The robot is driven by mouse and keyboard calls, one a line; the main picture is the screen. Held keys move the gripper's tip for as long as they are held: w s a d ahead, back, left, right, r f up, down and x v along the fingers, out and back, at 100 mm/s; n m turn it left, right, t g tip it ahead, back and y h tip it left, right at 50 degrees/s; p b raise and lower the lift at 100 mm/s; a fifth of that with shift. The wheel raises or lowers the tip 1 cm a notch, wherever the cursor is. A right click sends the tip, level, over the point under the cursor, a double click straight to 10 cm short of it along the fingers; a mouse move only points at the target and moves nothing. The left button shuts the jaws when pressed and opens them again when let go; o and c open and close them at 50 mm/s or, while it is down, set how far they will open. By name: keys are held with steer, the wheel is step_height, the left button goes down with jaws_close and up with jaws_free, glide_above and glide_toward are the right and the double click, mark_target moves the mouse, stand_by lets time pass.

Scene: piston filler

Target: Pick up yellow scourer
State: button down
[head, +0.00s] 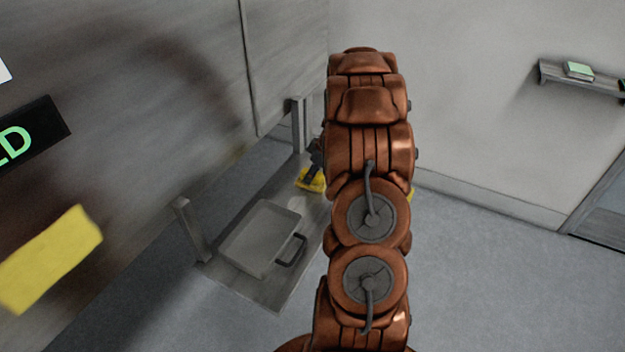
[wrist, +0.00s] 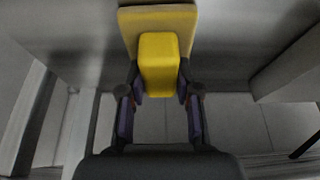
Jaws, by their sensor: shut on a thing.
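The yellow scourer (wrist: 158,62) is a small bright yellow block in the wrist view. It sits between the two dark fingers of my gripper (wrist: 158,85), which are shut on its sides. A wider, duller yellow piece (wrist: 158,18) shows right behind the scourer; I cannot tell whether the two touch. In the head view my arm hides most of the gripper. Yellow patches show to the left (head: 311,180) and right of my arm there, and I cannot tell which of them is the scourer.
A grey tray with a dark handle (head: 262,238) lies on a low metal shelf (head: 272,293) between posts, beside the large metal machine (head: 180,90) on the left. A yellow label (head: 50,258) is on the machine. A wall shelf (head: 590,84) is at right. Floor at right is clear.

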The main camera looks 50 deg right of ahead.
step_height(320, 180, up, 10)
steer(key=b, duration=0.3)
stand_by(0.4)
steer(key=c, duration=1.4)
jaws_free()
steer(key=c, duration=0.4)
steer(key=shift+d, duration=0.1)
